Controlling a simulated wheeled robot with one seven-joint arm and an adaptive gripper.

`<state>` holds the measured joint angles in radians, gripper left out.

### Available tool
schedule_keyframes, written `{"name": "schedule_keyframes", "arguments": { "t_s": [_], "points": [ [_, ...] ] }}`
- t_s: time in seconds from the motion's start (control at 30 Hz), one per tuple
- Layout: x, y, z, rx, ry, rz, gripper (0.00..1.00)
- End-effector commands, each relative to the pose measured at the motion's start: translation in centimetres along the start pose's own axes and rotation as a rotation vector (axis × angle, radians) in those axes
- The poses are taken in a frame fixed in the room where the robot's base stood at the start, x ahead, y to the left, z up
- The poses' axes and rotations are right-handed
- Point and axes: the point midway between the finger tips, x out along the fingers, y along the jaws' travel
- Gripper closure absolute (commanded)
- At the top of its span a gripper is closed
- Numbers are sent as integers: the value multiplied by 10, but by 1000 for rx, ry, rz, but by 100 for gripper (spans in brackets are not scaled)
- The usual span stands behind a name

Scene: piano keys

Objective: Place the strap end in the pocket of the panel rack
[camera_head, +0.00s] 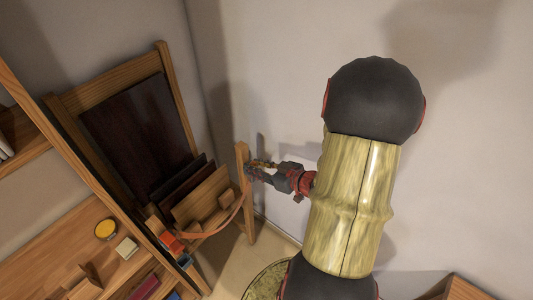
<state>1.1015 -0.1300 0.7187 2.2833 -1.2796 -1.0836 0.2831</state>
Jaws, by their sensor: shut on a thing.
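The panel rack (171,98) is a wooden frame at the left, with a large dark panel (135,130) leaning in it and several smaller dark and light wooden panels standing in front. A brown strap (212,232) curves across the front of the rack and rises toward its right front post (243,165). My gripper (256,168) is at the upper part of this post, reaching in from the right. It is shut on what appears to be the strap end, which is too small and dark to make out clearly. The pocket cannot be told apart from here.
Wooden shelving (60,245) fills the lower left, with a yellow round tin (106,229), a pale block (127,248) and an orange item (171,243) on it. White walls (460,170) stand close behind the rack and arm. A wooden edge (455,289) shows at lower right.

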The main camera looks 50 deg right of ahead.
Motion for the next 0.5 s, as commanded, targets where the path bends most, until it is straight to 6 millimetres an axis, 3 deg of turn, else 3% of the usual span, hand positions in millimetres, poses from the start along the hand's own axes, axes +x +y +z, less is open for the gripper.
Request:
{"name": "schedule_keyframes", "arguments": {
  "t_s": [0.13,0.5],
  "points": [
    [5,-10,7,-12,1,-25,100],
    [72,44,18,-10,0,-21,100]
  ]
}}
